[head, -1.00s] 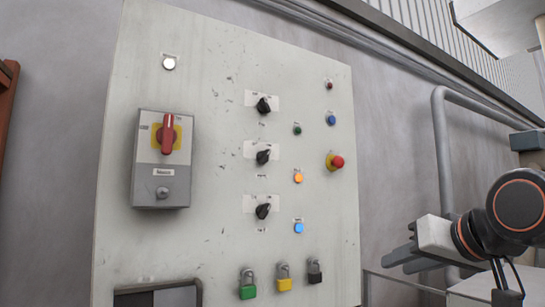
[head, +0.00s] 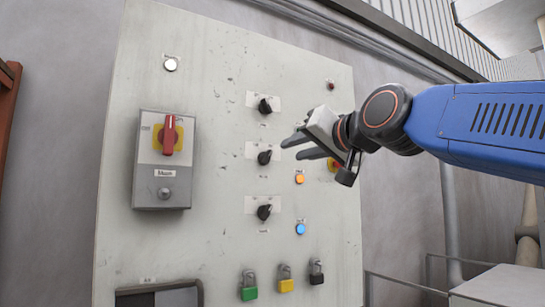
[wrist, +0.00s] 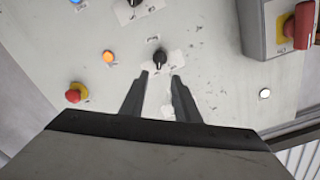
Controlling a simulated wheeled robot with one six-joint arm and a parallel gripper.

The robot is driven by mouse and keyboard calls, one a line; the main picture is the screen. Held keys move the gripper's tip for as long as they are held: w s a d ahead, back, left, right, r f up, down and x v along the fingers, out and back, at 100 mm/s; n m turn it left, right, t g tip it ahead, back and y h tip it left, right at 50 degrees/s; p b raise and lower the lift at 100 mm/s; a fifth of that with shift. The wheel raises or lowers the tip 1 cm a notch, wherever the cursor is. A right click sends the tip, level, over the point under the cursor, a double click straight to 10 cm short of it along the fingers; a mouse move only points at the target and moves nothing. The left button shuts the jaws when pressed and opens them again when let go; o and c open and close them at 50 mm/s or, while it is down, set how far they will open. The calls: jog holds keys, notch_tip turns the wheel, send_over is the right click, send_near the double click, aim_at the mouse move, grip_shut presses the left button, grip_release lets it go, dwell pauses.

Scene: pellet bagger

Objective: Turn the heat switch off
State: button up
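Three black rotary knobs sit in a column on the grey panel: an upper knob (head: 265,105), a middle knob (head: 264,157) and a lower knob (head: 264,211). Their labels are too small to read, so I cannot tell which is the heat switch. My gripper (head: 291,149) is open and empty, just right of the middle knob in the head view. In the wrist view, my open fingers (wrist: 160,76) point at that middle knob (wrist: 158,57), which lies just beyond their tips. No contact is visible.
A red-handled switch (head: 169,135) on a grey box stands out at left. The orange light (head: 299,179) and blue light (head: 300,229) are nearby. The red emergency button (wrist: 75,95) is beside my gripper, largely hidden in the head view. Coloured padlocks (head: 286,283) hang below.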

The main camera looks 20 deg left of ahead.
aim_at(269, 156)
jog(key=x, duration=1.2)
grip_shut()
